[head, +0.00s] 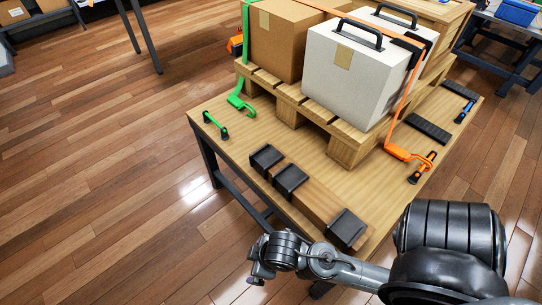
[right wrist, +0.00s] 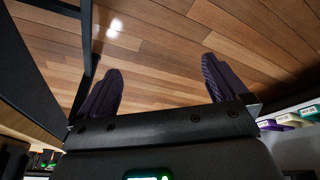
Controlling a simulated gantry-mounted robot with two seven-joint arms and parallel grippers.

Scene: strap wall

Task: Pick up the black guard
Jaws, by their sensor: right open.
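Several black guards lie along the near edge of the table (head: 240,128) in the head view: a far one (head: 266,158), a middle one (head: 290,179) and a near one (head: 346,229). They sit on or beside a plain wooden board (head: 312,203). My right gripper (head: 256,273) is left of and below the near guard in the head view, out past the table edge and apart from the guards. In the right wrist view its dark fingers (right wrist: 160,75) are spread with only floor between them. My left gripper is out of view.
A pallet (head: 290,103) carries a brown box (head: 283,45) and a white case (head: 345,75). A green ratchet strap (head: 238,102) and an orange ratchet strap (head: 400,153) hang down to the table. Flat dark strips (head: 428,129) lie at right. Floor (head: 100,200) at left is clear.

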